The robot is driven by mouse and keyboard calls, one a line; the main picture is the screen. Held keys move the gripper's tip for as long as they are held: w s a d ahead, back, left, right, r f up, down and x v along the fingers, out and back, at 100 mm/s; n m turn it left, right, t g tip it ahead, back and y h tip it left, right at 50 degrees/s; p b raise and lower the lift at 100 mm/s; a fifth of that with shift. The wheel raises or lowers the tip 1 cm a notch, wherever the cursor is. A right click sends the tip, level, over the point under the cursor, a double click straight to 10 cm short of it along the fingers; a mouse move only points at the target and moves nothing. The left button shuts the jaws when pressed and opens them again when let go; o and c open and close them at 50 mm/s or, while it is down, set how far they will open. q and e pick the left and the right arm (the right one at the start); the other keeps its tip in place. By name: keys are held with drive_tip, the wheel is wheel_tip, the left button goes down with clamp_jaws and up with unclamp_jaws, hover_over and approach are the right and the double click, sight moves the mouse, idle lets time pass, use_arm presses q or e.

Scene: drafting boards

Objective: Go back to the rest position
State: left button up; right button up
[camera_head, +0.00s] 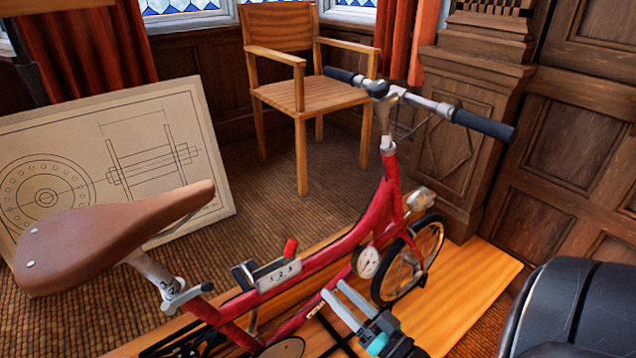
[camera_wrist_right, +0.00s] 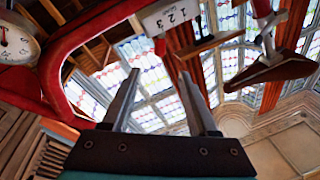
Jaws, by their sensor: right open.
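My right gripper (camera_head: 332,290) is low in the head view, in front of the red bicycle's lower frame. Its two grey fingers are apart, with nothing between them. In the right wrist view, the open fingers (camera_wrist_right: 160,75) point up towards the patterned windows. The red bicycle (camera_head: 360,232) stands upright on a wooden board (camera_head: 470,275). Its frame also shows close by on the left of the wrist view (camera_wrist_right: 62,62). I cannot tell whether the gripper touches the bicycle. My left gripper does not show.
A small box marked 1 2 3 with a red lever (camera_head: 278,273) and a round dial (camera_head: 366,262) sit on the bicycle. The brown saddle (camera_head: 100,238) and handlebar (camera_head: 440,106) stick out. A wooden chair (camera_head: 310,95) and a drafting board (camera_head: 215,165) stand behind.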

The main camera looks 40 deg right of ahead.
drive_tip(key=s+a+f+n+g, duration=0.1)
drive_tip(key=s+a+f+g, duration=0.15)
drive_tip(key=f, duration=0.55)
drive_tip(key=s+a+f+n+g+h, duration=0.1)
drive_tip(key=s+f+g, duration=0.25)
drive_tip(key=f, duration=0.45)
drive_tip(key=s+a+f+n+g, duration=0.1)
drive_tip(key=s+f+g, duration=0.25)
drive_tip(key=f, duration=0.45)
drive_tip(key=s+a+f+n+g, duration=0.2)
drive_tip(key=s+a+f+g, duration=0.2)
drive_tip(key=s, duration=0.5)
drive_tip(key=s+a+f+n+g, duration=0.2)
drive_tip(key=s+a+f+g, duration=0.3)
drive_tip(key=s+f, duration=0.4)
drive_tip(key=shift+s+g, duration=0.35)
drive_tip(key=shift+s, duration=0.3)
